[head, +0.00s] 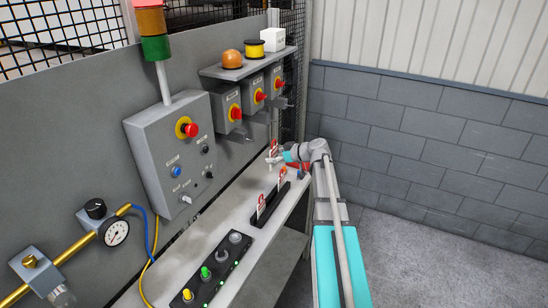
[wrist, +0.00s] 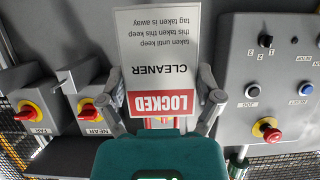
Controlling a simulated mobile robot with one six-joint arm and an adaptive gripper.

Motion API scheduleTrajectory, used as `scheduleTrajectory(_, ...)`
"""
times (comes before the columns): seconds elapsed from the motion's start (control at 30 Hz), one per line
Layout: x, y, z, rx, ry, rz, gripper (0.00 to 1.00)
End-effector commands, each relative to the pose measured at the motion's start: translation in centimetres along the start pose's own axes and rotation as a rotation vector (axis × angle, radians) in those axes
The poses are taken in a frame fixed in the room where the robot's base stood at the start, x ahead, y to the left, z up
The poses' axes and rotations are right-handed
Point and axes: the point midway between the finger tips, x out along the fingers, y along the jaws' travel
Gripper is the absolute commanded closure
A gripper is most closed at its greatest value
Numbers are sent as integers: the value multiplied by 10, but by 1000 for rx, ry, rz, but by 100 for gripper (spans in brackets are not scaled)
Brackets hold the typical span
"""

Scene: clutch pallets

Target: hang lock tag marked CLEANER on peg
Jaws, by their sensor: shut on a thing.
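A white tag with a red LOCKED band and the word CLEANER (wrist: 160,68) is held in my gripper (wrist: 162,101). Its print is upside down in the wrist view, with the LOCKED band nearest my gripper. In the head view my gripper (head: 276,156) is above the far end of the bench, below the row of switch boxes. The tag is small there and partly hidden. Small grey parts stick out below the switch boxes (head: 228,108); I cannot tell which is the peg. The tag covers much of the box behind it in the wrist view.
Other red-and-white tags (head: 262,198) stand in a black rack (head: 271,203) on the bench (head: 230,210). Boxes labelled NEAR (wrist: 93,83) and FAR (wrist: 27,88) have red knobs. A control box (wrist: 268,70) with a red button is at right in the wrist view.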

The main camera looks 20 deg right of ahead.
Motion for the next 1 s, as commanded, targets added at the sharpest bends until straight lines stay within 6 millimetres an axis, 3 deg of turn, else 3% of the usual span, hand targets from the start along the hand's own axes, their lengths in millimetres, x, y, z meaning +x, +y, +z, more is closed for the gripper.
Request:
scheduleTrajectory(0.47,5,0,-1,0,0,0,41)
scheduleTrajectory(1.0,26,0,-8,-1,0,-1,41)
